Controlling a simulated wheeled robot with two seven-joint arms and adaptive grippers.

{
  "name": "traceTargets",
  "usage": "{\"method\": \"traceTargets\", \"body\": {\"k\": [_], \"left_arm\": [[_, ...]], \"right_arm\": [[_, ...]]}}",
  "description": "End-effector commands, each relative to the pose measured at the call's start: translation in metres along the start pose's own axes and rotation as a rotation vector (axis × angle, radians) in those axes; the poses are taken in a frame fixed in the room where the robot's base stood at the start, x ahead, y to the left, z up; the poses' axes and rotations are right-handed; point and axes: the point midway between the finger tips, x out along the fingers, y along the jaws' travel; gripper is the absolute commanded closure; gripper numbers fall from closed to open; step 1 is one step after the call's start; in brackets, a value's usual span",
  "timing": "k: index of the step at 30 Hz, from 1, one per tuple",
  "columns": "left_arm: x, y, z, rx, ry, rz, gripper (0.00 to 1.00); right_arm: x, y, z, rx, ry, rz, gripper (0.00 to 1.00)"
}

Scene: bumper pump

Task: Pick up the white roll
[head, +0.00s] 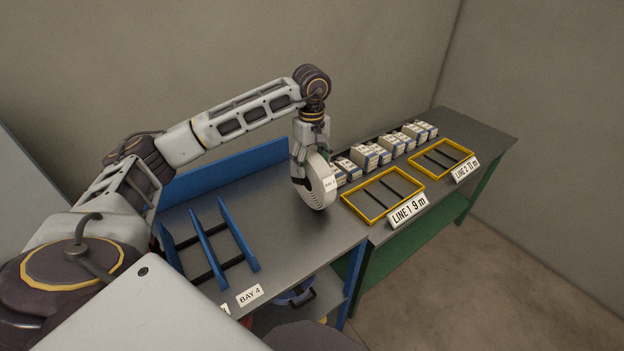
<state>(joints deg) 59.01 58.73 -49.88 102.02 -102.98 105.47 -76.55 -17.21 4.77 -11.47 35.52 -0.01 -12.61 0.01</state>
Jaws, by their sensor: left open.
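The white roll (321,183) is a thick ringed disc standing on its edge near the right end of the blue-framed bench. It carries a small white label with dark print. My left gripper (301,172) points down at the roll's upper left side, its jaws open. The gripper and roll overlap in this view, and I cannot tell whether the fingers touch the roll. The far finger is partly hidden. My right gripper is out of view.
A blue rack (209,238) with upright dividers stands left on the grey bench (290,226), above a BAY 4 label (250,295). To the right, a green-legged table holds yellow frames (383,194), LINE signs (408,210) and several white boxes (364,157). Bare bench lies between rack and roll.

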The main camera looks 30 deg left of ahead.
Motion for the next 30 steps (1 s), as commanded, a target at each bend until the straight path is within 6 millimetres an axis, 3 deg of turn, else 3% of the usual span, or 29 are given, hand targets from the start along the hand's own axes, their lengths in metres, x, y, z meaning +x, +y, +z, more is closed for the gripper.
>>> {"method": "traceTargets", "body": {"k": [10,26,30], "left_arm": [[0.031,-0.001,0.003,-0.001,-0.001,-0.002,0.36],[0.034,0.000,0.003,-0.001,0.000,0.000,0.36],[0.034,0.000,0.003,-0.001,0.000,0.000,0.52]], "right_arm": [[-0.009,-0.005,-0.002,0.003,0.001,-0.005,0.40],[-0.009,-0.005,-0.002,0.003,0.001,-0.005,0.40],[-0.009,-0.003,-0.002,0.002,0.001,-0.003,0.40]]}}
